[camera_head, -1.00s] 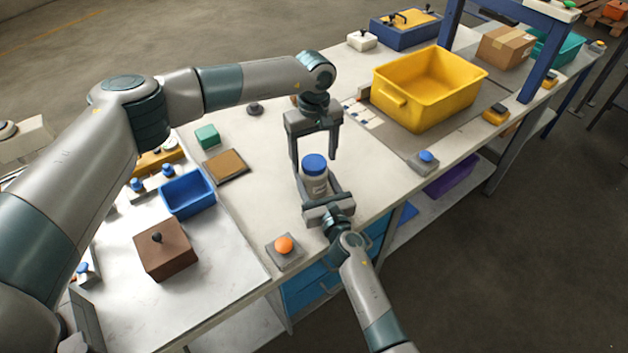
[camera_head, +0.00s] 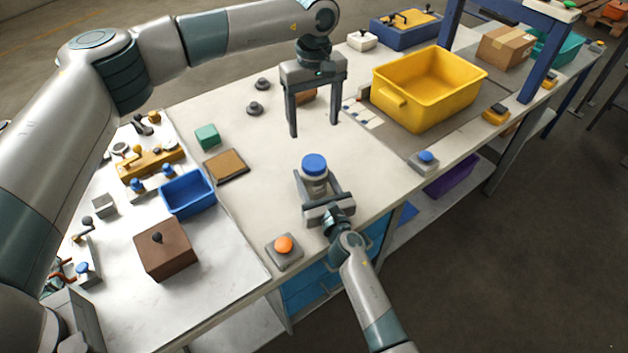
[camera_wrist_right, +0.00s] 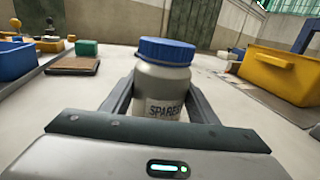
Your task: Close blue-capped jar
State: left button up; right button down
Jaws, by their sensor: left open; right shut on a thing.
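The jar (camera_head: 315,184) is whitish with a blue cap (camera_head: 315,164) seated on its top. It stands upright on the pale table near the front edge. My right gripper (camera_head: 317,189) is shut on the jar's body from the front. The right wrist view shows the jar (camera_wrist_right: 162,92) with a "SPARES" label between the two fingers and the blue cap (camera_wrist_right: 166,50) above them. My left gripper (camera_head: 314,131) is open and empty, behind and above the jar, with its fingers pointing down and clear of the cap.
A yellow bin (camera_head: 400,104) stands at the right. An orange button (camera_head: 284,244) is left of the jar near the front edge, and a blue button (camera_head: 426,157) is to the right. A blue tray (camera_head: 187,209) and brown box (camera_head: 165,260) are left. The table around the jar is clear.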

jog(key=c, duration=0.6)
grip_release()
jog(key=shift+v, duration=0.9)
jog(key=b+v, duration=0.1)
jog(key=v, duration=1.4)
jog(key=shift+s+d+f, duration=0.1)
jog(key=shift+s+d, duration=0.1)
jog(key=shift+s, duration=0.1)
